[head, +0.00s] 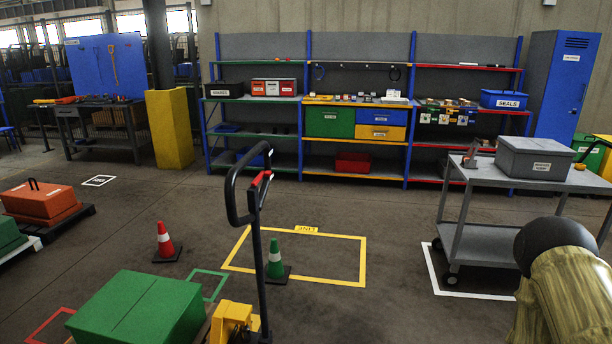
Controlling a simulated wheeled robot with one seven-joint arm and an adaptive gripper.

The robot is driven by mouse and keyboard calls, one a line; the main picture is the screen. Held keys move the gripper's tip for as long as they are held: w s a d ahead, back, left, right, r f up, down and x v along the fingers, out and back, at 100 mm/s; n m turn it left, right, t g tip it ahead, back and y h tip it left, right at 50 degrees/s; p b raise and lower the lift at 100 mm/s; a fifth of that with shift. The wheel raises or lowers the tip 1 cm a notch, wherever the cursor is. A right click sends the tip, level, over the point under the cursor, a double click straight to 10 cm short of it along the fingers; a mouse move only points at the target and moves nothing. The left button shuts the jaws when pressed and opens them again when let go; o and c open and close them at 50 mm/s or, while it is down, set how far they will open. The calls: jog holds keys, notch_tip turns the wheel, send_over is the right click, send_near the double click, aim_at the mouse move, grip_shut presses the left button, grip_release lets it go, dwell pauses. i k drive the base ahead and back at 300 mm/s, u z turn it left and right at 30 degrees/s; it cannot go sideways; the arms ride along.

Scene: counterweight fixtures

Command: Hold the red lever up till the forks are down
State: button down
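A pallet jack stands at the bottom centre, with a black loop handle (235,190) on an upright black shaft and a yellow body (232,322). The red lever (262,178) is a small red piece near the top of the shaft, at the right side of the loop. A green box (140,308) sits just left of the yellow body. The forks are hidden, so their height cannot be seen. A covered part of my arm with a black rounded end shows at the bottom right, well apart from the handle. My gripper is not in view.
A green cone (275,262) stands just behind the shaft, inside a yellow floor outline (363,262). A red-white cone (165,241) stands further left. A grey cart (490,246) carrying a grey bin (535,157) is at the right. Open floor lies between handle and cart.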

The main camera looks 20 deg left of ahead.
aim_at(263, 173)
jog(key=u, duration=0.2)
jog(key=i, duration=0.7)
jog(key=u, duration=0.8)
jog(key=i, duration=0.35)
jog(key=u, duration=0.35)
